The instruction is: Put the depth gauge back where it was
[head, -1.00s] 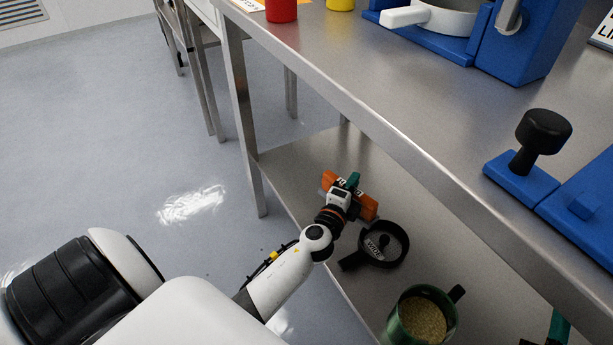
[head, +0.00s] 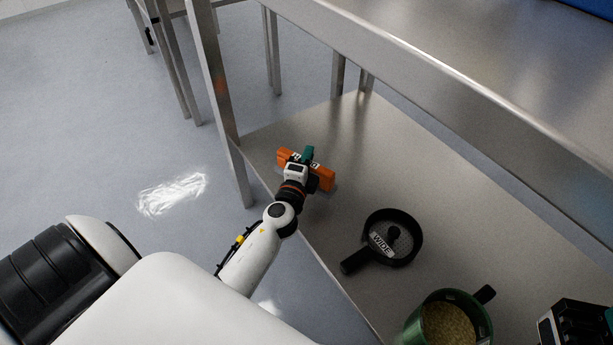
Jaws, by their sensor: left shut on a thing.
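My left gripper (head: 305,158), with teal fingertips, is shut on an orange bar-like thing, which I take to be the depth gauge (head: 323,179). The orange thing shows on both sides of the fingers, low over the left end of the steel lower shelf (head: 345,130). I cannot tell whether it touches the shelf. The gripper hides its middle. My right gripper (head: 577,326) shows only in part at the bottom right corner, and its jaws cannot be made out.
A black round sieve (head: 413,222) marked "WIDE" lies on the shelf to the right. A green mug (head: 478,306) of grainy tan stuff stands nearer. The upper table edge (head: 400,85) overhangs the shelf. A table leg (head: 222,100) stands left of it. Shelf behind the sieve is bare.

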